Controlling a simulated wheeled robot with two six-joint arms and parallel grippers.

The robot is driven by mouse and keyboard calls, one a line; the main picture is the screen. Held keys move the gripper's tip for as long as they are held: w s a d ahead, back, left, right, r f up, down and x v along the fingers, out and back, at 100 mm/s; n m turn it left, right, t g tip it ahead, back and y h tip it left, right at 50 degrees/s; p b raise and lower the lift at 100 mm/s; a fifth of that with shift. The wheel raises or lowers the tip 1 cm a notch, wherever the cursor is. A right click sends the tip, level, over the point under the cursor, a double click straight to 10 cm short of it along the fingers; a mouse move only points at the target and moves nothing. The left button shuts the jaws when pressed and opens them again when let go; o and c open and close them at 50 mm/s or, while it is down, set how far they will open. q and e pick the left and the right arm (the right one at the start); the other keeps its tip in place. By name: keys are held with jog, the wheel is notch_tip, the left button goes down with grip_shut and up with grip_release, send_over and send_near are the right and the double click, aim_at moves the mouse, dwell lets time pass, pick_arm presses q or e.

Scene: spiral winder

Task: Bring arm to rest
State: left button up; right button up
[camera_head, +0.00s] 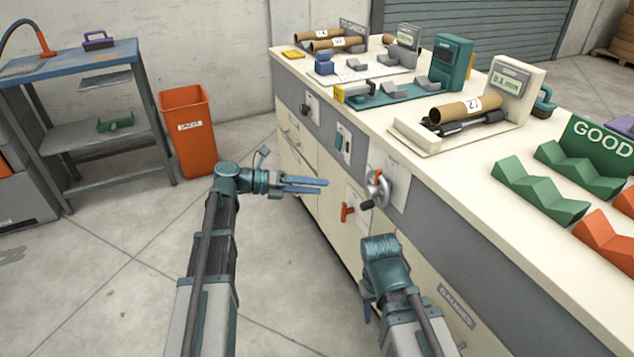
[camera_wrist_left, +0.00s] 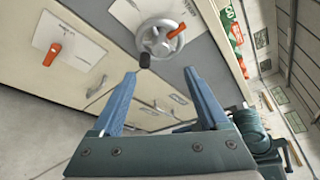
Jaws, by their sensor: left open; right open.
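My left gripper (camera_head: 324,184) is in front of the cream cabinet, with its blue fingers pointing right toward a handwheel (camera_head: 377,190) on the cabinet front. In the left wrist view, the left gripper (camera_wrist_left: 158,85) is open and empty, with its fingers apart and the handwheel (camera_wrist_left: 160,39) beyond them. The wheel has a dark knob and an orange part. My right arm (camera_head: 382,270) comes in at the lower middle, close to the cabinet front. Its gripper fingers are mostly hidden from the head view.
An orange lever (camera_head: 347,211) sits on the cabinet front, left of the wheel. The cream worktop (camera_head: 380,160) carries a tube on a scale (camera_head: 465,110), other devices and green racks (camera_head: 540,190). An orange bin (camera_head: 187,135) and a shelf (camera_head: 75,65) stand left. The floor between is clear.

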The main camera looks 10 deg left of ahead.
pick_arm(q)
jog(key=s+d+f+m+g+y, duration=0.55)
jog(key=s+d+f+m, duration=0.55)
jog(key=m, duration=0.4)
jog(key=s+a+f+m+y, duration=0.25)
jog(key=s+m+y, duration=0.3)
jog(key=m, duration=0.55)
jog(key=s+a+f+m+y, duration=0.1)
jog(key=s+f+m+y, duration=0.2)
jog(key=s+m+y, duration=0.55)
notch_tip(320, 180, up, 29)
jog(key=w+m+h+p, duration=0.2)
jog(key=h+p, duration=0.1)
jog(key=p, duration=2.6)
jog(key=shift+t+p, duration=0.35)
jog(key=shift+h, duration=0.25)
